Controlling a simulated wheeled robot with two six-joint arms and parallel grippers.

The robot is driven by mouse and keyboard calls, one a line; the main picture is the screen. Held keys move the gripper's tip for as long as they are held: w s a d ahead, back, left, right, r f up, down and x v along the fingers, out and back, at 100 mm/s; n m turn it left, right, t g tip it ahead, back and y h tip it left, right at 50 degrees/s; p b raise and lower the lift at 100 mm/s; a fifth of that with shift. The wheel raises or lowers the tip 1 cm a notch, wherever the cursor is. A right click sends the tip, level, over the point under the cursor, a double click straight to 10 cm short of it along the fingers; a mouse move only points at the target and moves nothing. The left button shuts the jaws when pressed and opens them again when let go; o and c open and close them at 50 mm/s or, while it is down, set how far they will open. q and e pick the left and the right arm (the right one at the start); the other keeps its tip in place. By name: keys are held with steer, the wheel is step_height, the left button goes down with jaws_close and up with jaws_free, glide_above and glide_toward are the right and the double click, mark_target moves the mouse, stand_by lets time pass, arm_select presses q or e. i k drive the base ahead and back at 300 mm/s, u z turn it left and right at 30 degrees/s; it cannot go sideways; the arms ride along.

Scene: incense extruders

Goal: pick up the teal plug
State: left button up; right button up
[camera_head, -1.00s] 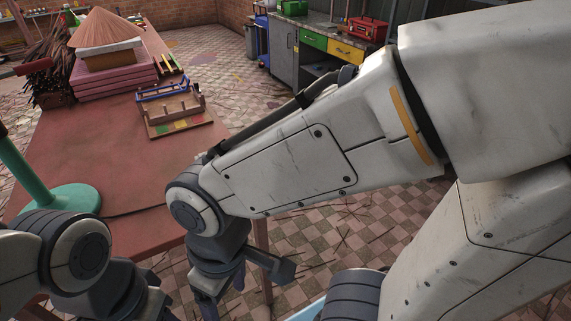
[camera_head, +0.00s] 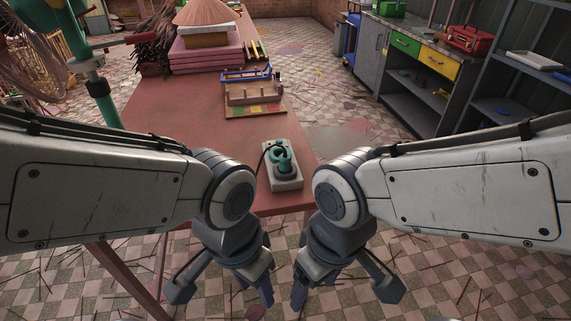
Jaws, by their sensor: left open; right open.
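The teal plug (camera_head: 279,156) sits at the far end of a grey socket block (camera_head: 285,181) near the right front edge of the red table. A dark cable runs from the plug toward the left. My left gripper (camera_head: 227,296) is open and empty, below and to the left of the block, in front of the table edge. My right gripper (camera_head: 341,296) is open and empty, below and to the right of the block. Both grippers are apart from the plug.
The red table (camera_head: 190,118) has clear room left of the block. A wooden rack with a blue bar (camera_head: 252,95) stands behind the plug. Stacked pink boxes (camera_head: 205,58) and stick bundles lie farther back. A teal stand (camera_head: 104,103) rises at the left edge. Shelves line the right.

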mark_target(284, 166)
steer(key=u, duration=0.4)
steer(key=k, duration=0.55)
steer(key=u, duration=1.2)
steer(key=i, duration=0.8)
steer(key=z, duration=0.5)
steer(key=i, duration=0.9)
steer(key=z, duration=0.85)
